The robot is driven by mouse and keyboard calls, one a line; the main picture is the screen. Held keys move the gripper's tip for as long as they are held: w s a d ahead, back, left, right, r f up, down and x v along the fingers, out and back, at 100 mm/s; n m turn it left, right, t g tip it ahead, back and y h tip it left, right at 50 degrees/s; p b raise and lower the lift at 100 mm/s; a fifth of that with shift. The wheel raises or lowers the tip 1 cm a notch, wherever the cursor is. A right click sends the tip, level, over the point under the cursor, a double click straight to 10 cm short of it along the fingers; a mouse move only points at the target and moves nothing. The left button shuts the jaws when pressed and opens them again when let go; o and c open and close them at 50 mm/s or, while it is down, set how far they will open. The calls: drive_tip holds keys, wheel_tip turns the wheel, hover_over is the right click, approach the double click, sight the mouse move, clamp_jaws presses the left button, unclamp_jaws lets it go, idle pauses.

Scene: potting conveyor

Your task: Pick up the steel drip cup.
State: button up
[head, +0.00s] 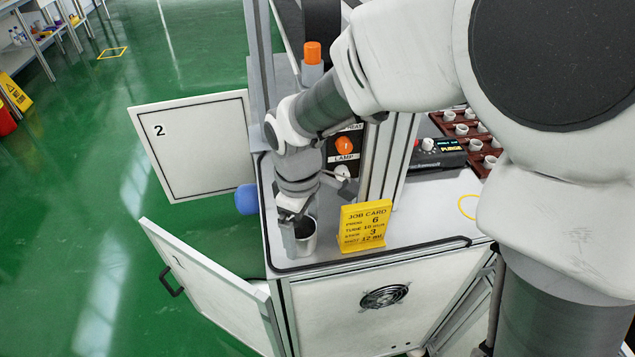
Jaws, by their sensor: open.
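The steel drip cup (306,243) is a small grey metal cup with a dark inside. It stands upright near the front left corner of the white cabinet top (415,228). My gripper (298,226) points down at the cup and is open. One finger shows in front of the cup's left side, and the gripper body covers part of the rim. I cannot tell whether the fingers touch the cup.
A yellow job card (365,227) stands just right of the cup. Behind it are a lamp panel (345,147), metal posts and a controller box (437,153). Two cabinet doors, marked 2 (195,145) and 1 (210,285), hang open at left.

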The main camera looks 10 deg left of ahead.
drive_tip(key=c, duration=1.3)
drive_tip(key=shift+c, duration=0.4)
drive_tip(key=shift+r, duration=0.15)
